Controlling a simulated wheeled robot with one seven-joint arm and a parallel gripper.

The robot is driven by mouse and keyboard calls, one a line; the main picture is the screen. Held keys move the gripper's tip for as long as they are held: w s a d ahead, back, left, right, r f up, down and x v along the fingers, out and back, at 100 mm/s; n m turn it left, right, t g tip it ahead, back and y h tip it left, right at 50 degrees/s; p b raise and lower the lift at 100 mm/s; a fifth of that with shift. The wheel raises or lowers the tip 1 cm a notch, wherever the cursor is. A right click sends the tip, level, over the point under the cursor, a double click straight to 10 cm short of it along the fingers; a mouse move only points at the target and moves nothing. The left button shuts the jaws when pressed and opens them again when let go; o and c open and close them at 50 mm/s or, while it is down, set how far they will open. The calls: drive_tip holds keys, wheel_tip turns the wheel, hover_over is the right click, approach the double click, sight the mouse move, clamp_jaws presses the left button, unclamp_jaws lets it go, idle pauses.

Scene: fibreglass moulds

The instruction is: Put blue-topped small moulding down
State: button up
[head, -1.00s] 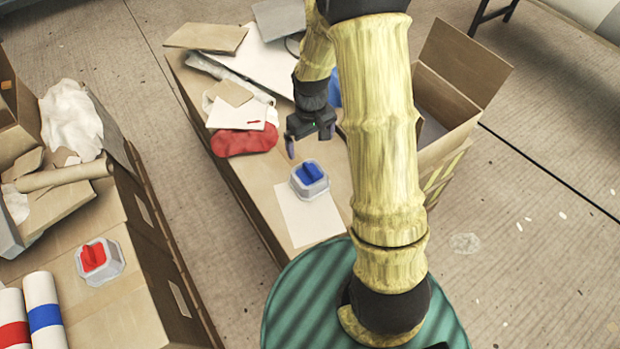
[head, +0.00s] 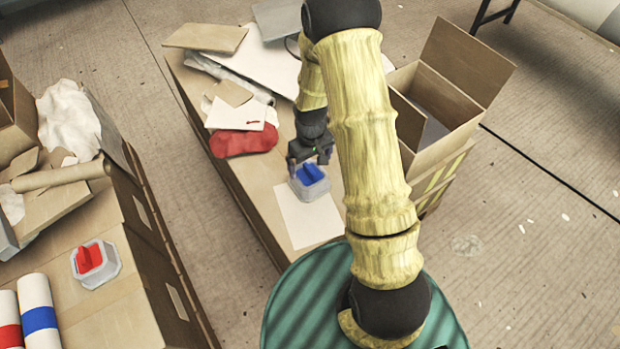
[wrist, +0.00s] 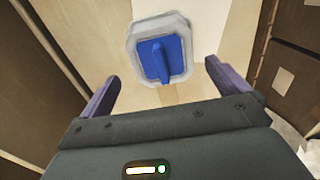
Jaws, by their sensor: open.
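The blue-topped small moulding (head: 311,184) is a grey tray-like block with a blue top and a raised blue ridge. It rests on the cardboard-coloured bench, at the upper edge of a white sheet (head: 305,222). In the wrist view the moulding (wrist: 161,50) lies beyond my fingertips, roughly centred between them. My gripper (head: 309,164) is just behind and above the moulding in the head view. In the wrist view my gripper (wrist: 162,80) has its two purple fingers wide apart with nothing between them.
A red-topped moulding (head: 95,262) sits on the left bench near white rolls with red and blue bands (head: 40,315). A red cloth (head: 243,140) and papers lie left of my gripper. An open cardboard box (head: 440,100) stands to the right.

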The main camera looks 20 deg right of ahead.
sight(309, 168)
wheel_tip(309, 168, down, 5)
drive_tip(key=shift+w+a+r+b, duration=0.1)
drive_tip(key=shift+w+b, duration=0.05)
drive_tip(key=shift+b, duration=0.3)
drive_tip(key=shift+w+a, duration=0.1)
drive_tip(key=c, duration=0.4)
drive_tip(key=shift+d, duration=0.25)
drive_tip(key=c, duration=0.6)
drive_tip(key=shift+a+r, duration=0.15)
drive_tip(key=shift+a, duration=0.15)
wheel_tip(309, 168, up, 10)
drive_tip(key=shift+d+f+p, duration=0.15)
drive_tip(key=shift+p, duration=0.8)
